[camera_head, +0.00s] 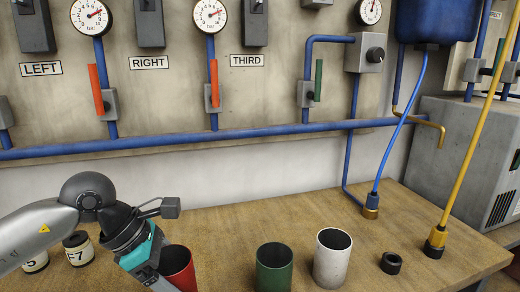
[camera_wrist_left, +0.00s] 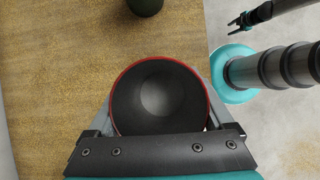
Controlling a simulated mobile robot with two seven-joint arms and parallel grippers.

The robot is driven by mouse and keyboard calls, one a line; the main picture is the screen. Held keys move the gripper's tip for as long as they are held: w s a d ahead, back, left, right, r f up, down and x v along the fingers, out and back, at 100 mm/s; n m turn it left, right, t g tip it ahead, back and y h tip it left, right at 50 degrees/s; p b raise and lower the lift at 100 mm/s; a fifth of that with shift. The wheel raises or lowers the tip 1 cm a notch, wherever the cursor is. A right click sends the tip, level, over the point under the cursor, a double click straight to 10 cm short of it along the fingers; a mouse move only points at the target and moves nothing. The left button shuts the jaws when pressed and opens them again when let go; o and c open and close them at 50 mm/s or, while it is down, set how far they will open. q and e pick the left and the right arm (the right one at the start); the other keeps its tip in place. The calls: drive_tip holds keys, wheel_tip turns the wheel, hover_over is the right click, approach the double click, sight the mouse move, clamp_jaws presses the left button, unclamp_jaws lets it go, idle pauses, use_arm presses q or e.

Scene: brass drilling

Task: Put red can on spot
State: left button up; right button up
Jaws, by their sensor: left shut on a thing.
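The red can (camera_head: 180,265) is an open-topped cylinder with a dark inside, at the bottom of the head view. My left gripper (camera_head: 162,277) is shut on it. In the left wrist view the red can (camera_wrist_left: 160,95) sits between the fingers of my left gripper (camera_wrist_left: 160,118). Its base is cut off in the head view, so I cannot tell whether it touches the bench. What seems to be my right gripper (camera_wrist_left: 238,23) shows small at the top right of the wrist view; its opening is unclear. I cannot make out a marked spot.
A green can (camera_head: 275,266) and a white can (camera_head: 332,260) stand right of the red can on the wooden bench (camera_head: 233,232). A black ring (camera_head: 391,263) lies farther right. Labelled cans (camera_head: 78,249) stand at left, behind my arm. Blue pipes (camera_head: 250,134) run along the wall.

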use_arm(q)
drive_tip(key=m+g, duration=0.1)
drive_tip(key=m, duration=0.1)
drive_tip(key=s+m+g, duration=0.1)
drive_tip(key=m, duration=0.1)
drive_tip(key=s+f+m+g, duration=0.1)
drive_tip(key=m, duration=0.1)
drive_tip(key=shift+a, duration=0.25)
drive_tip(key=m, duration=0.1)
drive_tip(key=s+m+g, duration=0.1)
drive_tip(key=m, duration=0.1)
drive_tip(key=m+g+y, duration=0.1)
drive_tip(key=m, duration=0.1)
drive_tip(key=shift+s+a+f, duration=0.25)
drive_tip(key=m+y, duration=0.1)
drive_tip(key=m, duration=0.1)
drive_tip(key=s+m+g, duration=0.1)
drive_tip(key=m+g+y, duration=0.1)
drive_tip(key=m, duration=0.1)
drive_tip(key=shift+s+a+m+y, duration=0.3)
drive_tip(key=shift+s, duration=0.1)
drive_tip(key=m, duration=0.1)
drive_tip(key=s+m+y, duration=0.1)
drive_tip(key=m, duration=0.1)
drive_tip(key=m+y, duration=0.1)
drive_tip(key=shift+s+a+r, duration=0.15)
drive_tip(key=shift+s+a, duration=0.1)
drive_tip(key=shift+a, duration=0.05)
